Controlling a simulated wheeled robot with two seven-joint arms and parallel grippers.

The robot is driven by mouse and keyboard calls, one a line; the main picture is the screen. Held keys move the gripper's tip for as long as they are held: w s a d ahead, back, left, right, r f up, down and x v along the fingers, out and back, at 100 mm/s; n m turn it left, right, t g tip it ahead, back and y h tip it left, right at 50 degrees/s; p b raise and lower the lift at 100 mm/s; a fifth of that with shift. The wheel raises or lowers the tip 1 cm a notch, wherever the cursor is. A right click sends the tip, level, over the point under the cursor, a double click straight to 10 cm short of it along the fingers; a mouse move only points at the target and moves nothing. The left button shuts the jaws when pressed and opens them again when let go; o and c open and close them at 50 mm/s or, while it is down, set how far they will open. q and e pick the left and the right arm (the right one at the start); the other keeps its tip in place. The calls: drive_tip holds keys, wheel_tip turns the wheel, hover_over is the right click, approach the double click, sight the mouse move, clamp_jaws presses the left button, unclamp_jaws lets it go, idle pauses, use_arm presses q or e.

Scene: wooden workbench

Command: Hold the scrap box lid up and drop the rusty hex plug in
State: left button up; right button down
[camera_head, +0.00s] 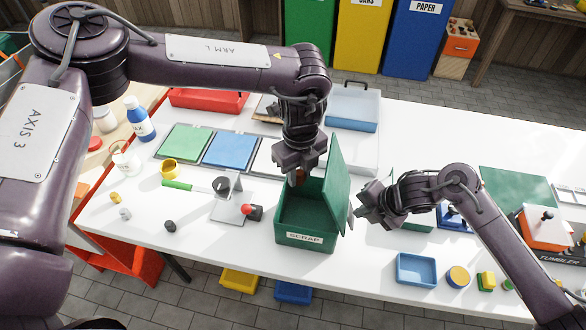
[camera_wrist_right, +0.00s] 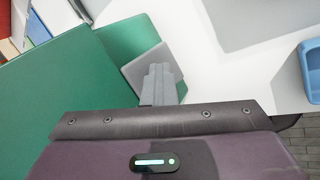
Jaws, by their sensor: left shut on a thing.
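The green scrap box (camera_head: 306,240) stands at the front middle of the bench with a "SCRAP" label on its front. Its green lid (camera_head: 337,172) is raised steeply at the box's right side; the lid seems to fill the left of the right wrist view (camera_wrist_right: 60,105). My left gripper (camera_head: 297,176) is above the back of the box, shut on the brown rusty hex plug (camera_head: 299,178), which is mostly hidden by the fingers. My right gripper (camera_head: 357,211) is just right of the lid. Its fingers (camera_wrist_right: 160,84) look closed together, beside a grey plate; I cannot tell whether they touch it.
Left of the box are a grey stand (camera_head: 232,205), a red-ended part (camera_head: 252,212) and a green-handled tool (camera_head: 178,185). A blue tray (camera_head: 416,270) and a yellow-topped round piece (camera_head: 458,276) lie at the front right. A tumbler (camera_head: 545,230) stands far right.

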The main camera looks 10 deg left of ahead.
use_arm(q)
drive_tip(key=shift+f, duration=2.85)
drive_tip(key=o, duration=1.1)
drive_tip(key=shift+c, duration=0.2)
wheel_tip(320, 180, up, 12)
